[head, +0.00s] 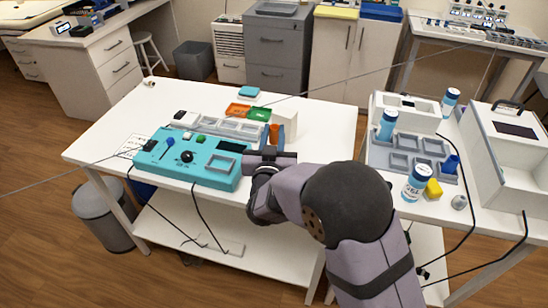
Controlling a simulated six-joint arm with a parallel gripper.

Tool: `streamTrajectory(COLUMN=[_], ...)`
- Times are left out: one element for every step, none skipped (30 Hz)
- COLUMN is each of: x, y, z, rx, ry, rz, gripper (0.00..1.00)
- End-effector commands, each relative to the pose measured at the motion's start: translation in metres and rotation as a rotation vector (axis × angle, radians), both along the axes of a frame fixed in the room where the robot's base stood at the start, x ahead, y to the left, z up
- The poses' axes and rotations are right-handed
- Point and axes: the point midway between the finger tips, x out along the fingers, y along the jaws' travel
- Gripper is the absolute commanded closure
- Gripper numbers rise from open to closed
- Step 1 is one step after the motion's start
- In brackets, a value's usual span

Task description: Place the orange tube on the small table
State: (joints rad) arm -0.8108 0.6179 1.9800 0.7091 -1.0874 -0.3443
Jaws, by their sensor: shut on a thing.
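The orange tube (275,131) stands roughly upright between the fingers of my gripper (274,141), which is shut on it. The tube's lower part is hidden by the gripper. My gripper is over the front right part of a white table (318,120), just right of a teal control box (190,158). I cannot tell whether the tube touches anything below it. Which table is the small one is not clear from this view.
Grey trays (228,125), an orange tray (238,109) and a green tray (260,114) lie behind the teal box. A white block (285,118) stands behind the tube. The right bench holds blue-capped bottles (418,182). Thin cables cross the view. The white table's right back is clear.

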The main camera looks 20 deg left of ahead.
Motion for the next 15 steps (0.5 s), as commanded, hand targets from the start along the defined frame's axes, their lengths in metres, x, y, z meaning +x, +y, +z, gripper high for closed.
streamTrajectory(x=[0.000,0.000,0.000,0.000,0.000,0.000,0.000,0.000,0.000,0.000,0.000,0.000,0.000,0.000,0.000], y=[0.000,0.000,0.000,0.000,0.000,0.000,0.000,0.000,0.000,0.000,0.000,0.000,0.000,0.000,0.000], z=[-0.011,-0.015,-0.021,-0.025,-0.029,-0.033,-0.036,-0.038,-0.040,-0.041,-0.041,-0.041,-0.041,-0.042,-0.043], rx=[-0.004,-0.004,-0.004,-0.003,-0.003,-0.003,-0.002,-0.001,0.000,0.000,0.001,0.001,0.001,0.001,0.000], ry=[0.003,0.002,0.003,0.002,0.002,0.001,0.002,0.002,0.001,0.000,-0.001,-0.002,-0.002,-0.002,-0.001], rz=[0.000,0.000,0.001,0.001,0.001,0.001,0.001,0.001,0.001,0.000,0.000,0.000,0.000,0.000,0.000], gripper=[0.98,0.98,0.98,0.98,0.98,0.98,0.98,0.98,0.98,0.98,0.98,0.98,0.98,0.98,0.98])
